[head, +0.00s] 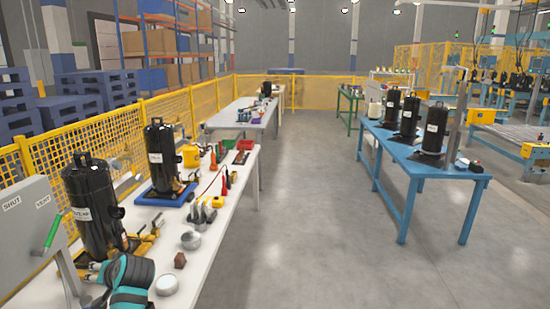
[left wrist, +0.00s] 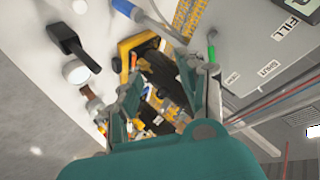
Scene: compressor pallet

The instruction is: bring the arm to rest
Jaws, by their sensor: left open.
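My left gripper (head: 90,284) is low at the left in the head view, over the near end of the white bench (head: 225,229). Its teal and black body shows beside the near black compressor (head: 92,205). In the left wrist view the two fingers of my left gripper (left wrist: 165,98) are spread apart. Nothing is seen held between them. A yellow fixture (left wrist: 140,42) and dark parts show beyond the fingers. I cannot tell the exact gap to them. My right gripper is in neither view.
A grey panel (head: 28,235) with a green-handled valve stands left of the near compressor. A second compressor (head: 162,160) stands on a blue base. Round metal parts (head: 191,240) and a brown block (head: 180,260) lie nearby. The floor (head: 320,230) between the white bench and blue table (head: 405,150) is clear.

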